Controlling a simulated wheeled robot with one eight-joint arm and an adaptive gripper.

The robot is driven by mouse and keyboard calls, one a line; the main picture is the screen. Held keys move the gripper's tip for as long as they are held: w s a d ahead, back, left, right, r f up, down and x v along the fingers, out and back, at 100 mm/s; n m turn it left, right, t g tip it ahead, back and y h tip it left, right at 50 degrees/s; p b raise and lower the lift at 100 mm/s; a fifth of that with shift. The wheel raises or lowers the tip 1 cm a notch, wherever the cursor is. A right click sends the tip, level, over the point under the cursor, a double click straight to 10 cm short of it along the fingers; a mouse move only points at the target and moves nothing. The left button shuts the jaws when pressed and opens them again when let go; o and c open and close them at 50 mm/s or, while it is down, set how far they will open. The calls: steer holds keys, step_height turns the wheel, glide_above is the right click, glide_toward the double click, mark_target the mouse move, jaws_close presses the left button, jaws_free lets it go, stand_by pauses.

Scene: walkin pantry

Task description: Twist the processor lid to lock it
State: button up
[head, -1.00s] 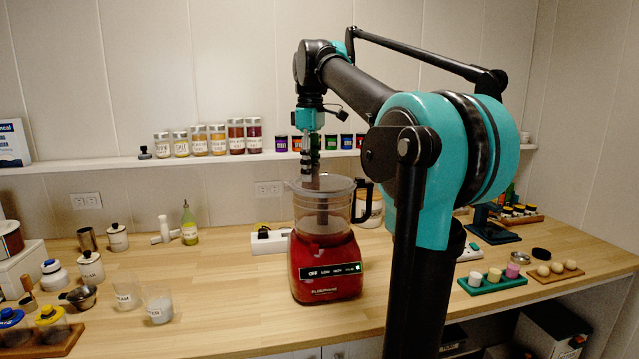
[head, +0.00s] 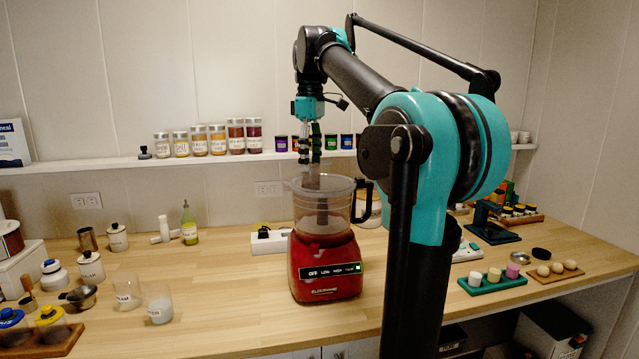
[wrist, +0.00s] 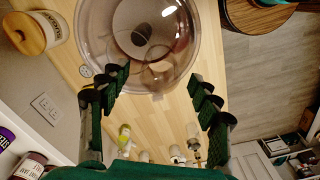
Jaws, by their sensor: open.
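The food processor (head: 325,262) stands upright on the counter, with a red base and a clear bowl with a dark handle (head: 362,200). A clear round lid (head: 322,184) sits on top of the bowl; it also shows in the wrist view (wrist: 118,38) as a see-through disc with a dark middle. I cannot tell how far it is turned. My gripper (head: 309,178) points down above the lid's rear-left part. In the wrist view my gripper (wrist: 155,88) is open, its two fingers spread near the lid's edge with nothing held between them.
A white power strip (head: 268,241) lies behind the processor on the left. Cups (head: 158,303) stand to the left and a green tray (head: 492,283) to the right. A shelf with jars (head: 236,135) runs behind. The counter in front of the processor is clear.

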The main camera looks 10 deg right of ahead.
steer(key=shift+r, duration=2.5)
